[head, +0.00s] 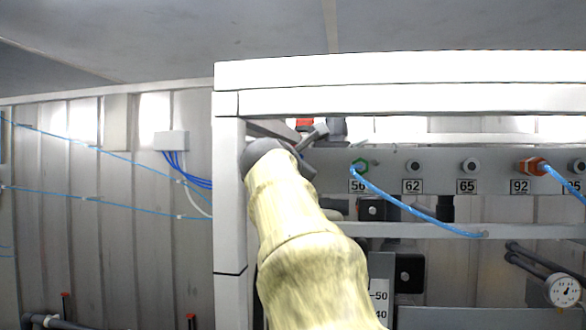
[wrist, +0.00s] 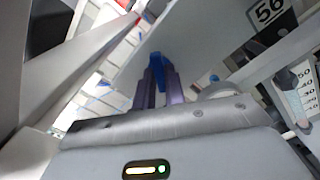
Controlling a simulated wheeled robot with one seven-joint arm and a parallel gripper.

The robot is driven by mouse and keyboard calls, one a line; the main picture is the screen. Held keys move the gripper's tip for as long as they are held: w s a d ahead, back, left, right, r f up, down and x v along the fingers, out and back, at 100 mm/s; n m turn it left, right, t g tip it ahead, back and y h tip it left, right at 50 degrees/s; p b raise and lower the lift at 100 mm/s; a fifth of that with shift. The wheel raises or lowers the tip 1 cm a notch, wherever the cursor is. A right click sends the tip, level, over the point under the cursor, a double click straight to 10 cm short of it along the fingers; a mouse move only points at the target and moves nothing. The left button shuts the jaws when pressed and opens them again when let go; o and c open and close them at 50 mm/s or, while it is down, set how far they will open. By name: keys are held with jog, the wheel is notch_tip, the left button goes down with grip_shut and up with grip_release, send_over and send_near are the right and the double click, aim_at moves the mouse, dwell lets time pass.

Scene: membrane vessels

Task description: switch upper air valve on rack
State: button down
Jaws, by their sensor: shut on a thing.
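My gripper (wrist: 160,82) reaches up to the rack panel in the wrist view, its two purple-grey fingers shut on a small blue handle (wrist: 157,66). The handle looks like that of an air valve; the valve body behind it is hidden. In the head view my pale yellow arm covers the panel's left end. There my gripper (head: 316,136) shows only in part, beside the rack's left post, and the handle is hidden. A red piece (head: 304,122) shows just above it.
The white rack frame (head: 228,200) stands close on the left of my arm, with a beam above. Ports labelled 56 (head: 357,186) and onward run to the right. A blue hose (head: 415,211) hangs in front. A gauge (head: 563,290) sits at lower right.

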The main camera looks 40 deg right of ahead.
jog(key=m+b, duration=0.3)
jog(key=m, duration=0.7)
jog(key=shift+f+m, duration=0.1)
jog(key=shift+m, duration=0.3)
jog(key=c, duration=1.5)
grip_release()
jog(key=shift+o, duration=0.2)
jog(key=b+v, duration=0.6)
jog(key=v, duration=1.1)
jog(key=shift+s, duration=0.2)
